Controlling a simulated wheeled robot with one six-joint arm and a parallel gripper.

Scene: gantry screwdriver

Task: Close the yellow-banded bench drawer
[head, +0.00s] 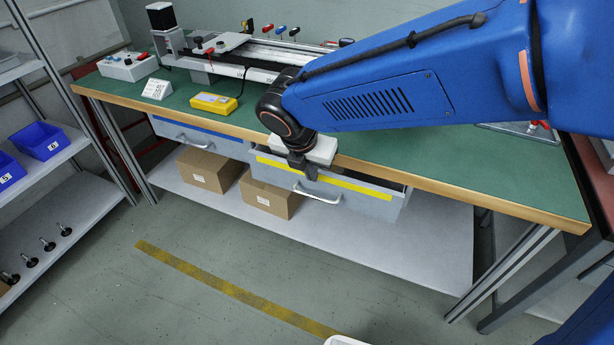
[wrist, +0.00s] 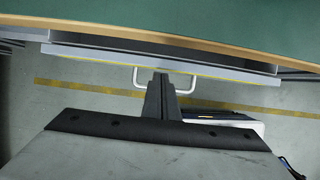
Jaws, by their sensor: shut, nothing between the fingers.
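The yellow-banded drawer (head: 362,199) hangs under the green bench top and stands partly open, with a dark gap behind its front at the right. Its pale handle (head: 318,194) is on the front face. In the wrist view the drawer's top edge (wrist: 190,67) and the handle (wrist: 137,80) show below the bench edge. My gripper (head: 302,172) is shut and empty, pointing down at the drawer front, left of the handle's middle in the head view. In the wrist view my gripper (wrist: 161,88) overlaps the handle. I cannot tell whether it touches the drawer.
A blue-banded drawer (head: 200,137) sits to the left. The wooden bench edge (head: 440,187) runs just above. Cardboard boxes (head: 270,197) stand on the lower shelf (head: 390,247). A yellow device (head: 213,103) lies on the bench. The floor in front is clear.

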